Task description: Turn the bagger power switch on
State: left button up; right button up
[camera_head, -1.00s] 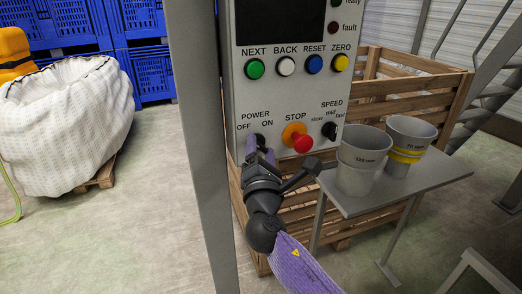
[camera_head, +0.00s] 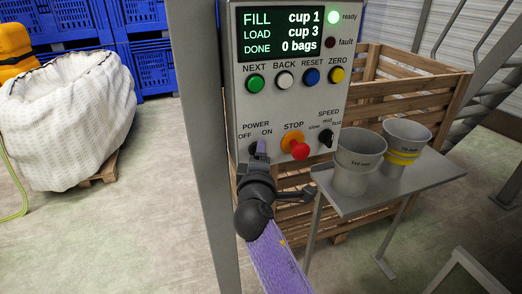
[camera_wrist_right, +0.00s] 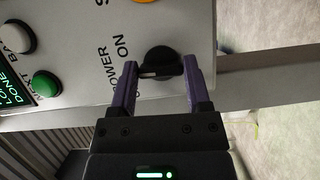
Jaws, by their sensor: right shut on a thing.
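The bagger power switch is a black rotary knob (camera_wrist_right: 160,62) below the POWER OFF/ON lettering on the grey control panel (camera_head: 287,105). In the head view it is mostly hidden by my right gripper (camera_head: 260,155). My right gripper is shut on the knob, with a purple finger on each side in the right wrist view. The panel's display (camera_head: 281,33) is lit and reads FILL cup 1, LOAD cup 3, DONE 0 bags. The ready lamp (camera_head: 334,17) glows green; the fault lamp (camera_head: 330,42) is dark. My left gripper is not in view.
The red STOP button (camera_head: 299,150) is close right of my gripper, with the black SPEED knob (camera_head: 326,138) beyond it. A grey post (camera_head: 207,150) stands left of the panel. Two grey cups (camera_head: 358,165) stand on a small table (camera_head: 410,180) at right.

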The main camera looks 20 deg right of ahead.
jog(key=shift+m+g+y+p, duration=0.55)
jog(key=shift+m+y+p, duration=0.15)
jog(key=shift+m+p, duration=1.05)
jog(key=shift+m+g+y+p, duration=0.55)
jog(key=shift+m+y+p, duration=0.15)
jog(key=shift+m+p, duration=1.05)
jog(key=o, duration=1.2)
jog(key=shift+o, duration=0.4)
jog(key=shift+r, duration=0.1)
